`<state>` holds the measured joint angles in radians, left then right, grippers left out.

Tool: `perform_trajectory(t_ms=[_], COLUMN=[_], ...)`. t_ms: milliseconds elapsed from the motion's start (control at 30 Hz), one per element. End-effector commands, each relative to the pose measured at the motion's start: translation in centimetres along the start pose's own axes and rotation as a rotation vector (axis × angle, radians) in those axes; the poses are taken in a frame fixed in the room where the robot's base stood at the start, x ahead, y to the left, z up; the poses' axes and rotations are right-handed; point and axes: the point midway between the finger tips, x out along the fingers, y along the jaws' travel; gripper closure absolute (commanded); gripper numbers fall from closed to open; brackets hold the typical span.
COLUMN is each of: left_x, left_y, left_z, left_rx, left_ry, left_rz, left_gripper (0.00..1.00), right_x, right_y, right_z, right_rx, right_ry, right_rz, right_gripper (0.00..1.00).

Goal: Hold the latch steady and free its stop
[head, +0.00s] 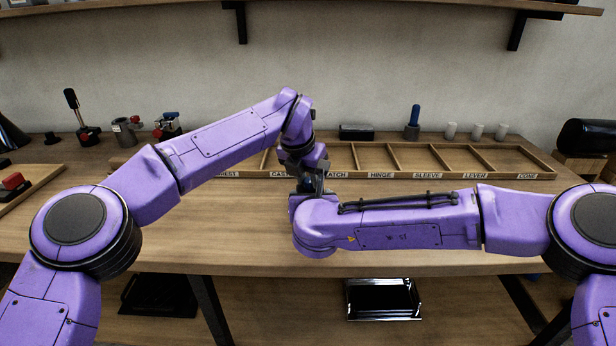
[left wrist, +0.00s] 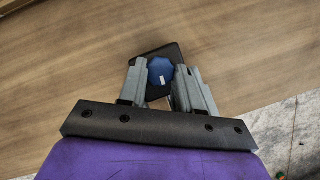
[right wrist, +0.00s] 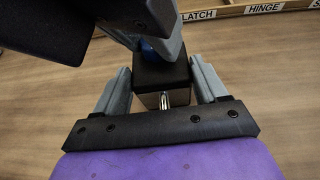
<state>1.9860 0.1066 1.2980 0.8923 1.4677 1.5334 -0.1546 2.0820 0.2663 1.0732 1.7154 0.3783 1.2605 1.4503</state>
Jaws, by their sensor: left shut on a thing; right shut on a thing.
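The latch is a small block with a dark top (right wrist: 161,73), a paler front face and a short silver pin (right wrist: 163,102). My right gripper (right wrist: 162,80) is shut on the block, with one finger on each side. A blue knob (left wrist: 160,68), which looks like the stop, sits on the latch. My left gripper (left wrist: 160,76) comes from above and is shut around the knob. The dark block also shows behind the knob in the left wrist view (left wrist: 151,57). In the head view my wrists largely hide the latch, and my left gripper (head: 312,178) is partly visible.
A wooden tray (head: 545,166) with labelled compartments, including HINGE, SLEEVE and LEVER, lies along the back of the bench (head: 230,225). Behind it stand a blue-handled tool (head: 414,120) and white cups (head: 450,131). Small fixtures (head: 123,130) stand at the back left. A red-topped item (head: 13,182) lies far left.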

Motion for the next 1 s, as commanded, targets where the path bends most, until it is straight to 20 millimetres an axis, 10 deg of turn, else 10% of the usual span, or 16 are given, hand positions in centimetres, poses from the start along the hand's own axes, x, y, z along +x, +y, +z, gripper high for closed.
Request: perform_trajectory(t_ms=[733,767,833,1000], left_x=[-0.07,-0.08,-0.07,-0.04], left_y=[-0.13,-0.14,-0.13,-0.13], left_z=[0.03,0.03,0.03,0.02], left_rx=[-0.095,-0.095,-0.095,-0.094], left_ry=[-0.001,-0.001,-0.001,-0.001], left_rz=[0.038,0.038,0.038,0.038], left_gripper=[0.98,0.64,0.41,0.41], right_x=[0.02,0.02,0.02,0.01], right_y=[-0.05,-0.05,-0.05,-0.03], right_z=[0.02,0.02,0.02,0.02], right_rx=[0.002,0.002,0.002,0.001], right_ry=[0.000,0.000,0.000,0.000], right_rz=[-0.001,-0.001,-0.001,-0.001], right_gripper=[0.78,0.78,0.78,0.78])
